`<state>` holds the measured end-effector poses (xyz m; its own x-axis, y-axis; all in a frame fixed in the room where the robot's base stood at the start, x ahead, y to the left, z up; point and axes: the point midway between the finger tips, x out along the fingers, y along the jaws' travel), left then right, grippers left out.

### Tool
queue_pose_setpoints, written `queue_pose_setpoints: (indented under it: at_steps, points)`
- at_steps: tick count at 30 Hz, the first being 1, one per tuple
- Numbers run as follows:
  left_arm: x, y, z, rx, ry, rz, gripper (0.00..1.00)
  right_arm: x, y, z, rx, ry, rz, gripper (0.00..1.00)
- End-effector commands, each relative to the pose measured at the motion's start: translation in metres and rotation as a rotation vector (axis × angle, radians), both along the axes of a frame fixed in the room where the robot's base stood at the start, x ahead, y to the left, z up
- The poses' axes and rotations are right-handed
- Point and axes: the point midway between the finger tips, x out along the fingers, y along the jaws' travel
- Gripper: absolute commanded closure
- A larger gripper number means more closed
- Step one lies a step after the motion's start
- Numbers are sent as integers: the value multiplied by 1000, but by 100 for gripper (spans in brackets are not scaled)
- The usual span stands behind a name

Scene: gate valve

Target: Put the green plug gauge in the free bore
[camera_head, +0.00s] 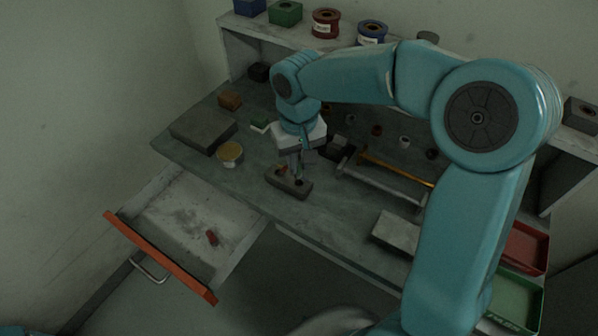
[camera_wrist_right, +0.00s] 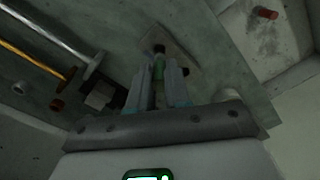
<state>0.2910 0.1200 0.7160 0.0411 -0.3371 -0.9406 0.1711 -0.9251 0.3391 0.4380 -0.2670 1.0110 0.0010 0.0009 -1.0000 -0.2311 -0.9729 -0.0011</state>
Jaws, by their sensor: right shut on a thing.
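My right gripper (camera_head: 296,166) points down over the dark bore block (camera_head: 289,182) near the front edge of the bench. In the right wrist view, the gripper (camera_wrist_right: 160,85) is shut on the green plug gauge (camera_wrist_right: 158,69), held between its fingers. The gauge's far end overlaps the block (camera_wrist_right: 182,54) close to a dark bore; I cannot tell whether it is above the bore or inside it. A small brownish-orange piece shows at the block's left end in the head view, partly hidden by the gripper. My left gripper is not in view.
An open drawer (camera_head: 178,222) with a red piece (camera_head: 212,237) in it juts out at front left. A shelf with spools stands behind.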

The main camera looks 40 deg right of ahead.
Motion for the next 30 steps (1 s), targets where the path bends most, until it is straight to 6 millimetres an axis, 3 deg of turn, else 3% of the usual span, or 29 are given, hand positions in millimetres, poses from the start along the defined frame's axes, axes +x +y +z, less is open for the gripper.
queue_pose_setpoints:
  at_steps: [9,21,22,24,30]
  points:
    - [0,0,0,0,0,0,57,-2,0,-42,0,3,-1,100]
    - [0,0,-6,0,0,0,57,-1,0,-48,0,1,-1,100]
    - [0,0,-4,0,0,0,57,-1,0,-47,0,1,-1,73]
    - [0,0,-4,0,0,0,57,-2,0,-46,0,1,-1,57]
    - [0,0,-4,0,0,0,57,-1,0,-46,0,1,-1,57]
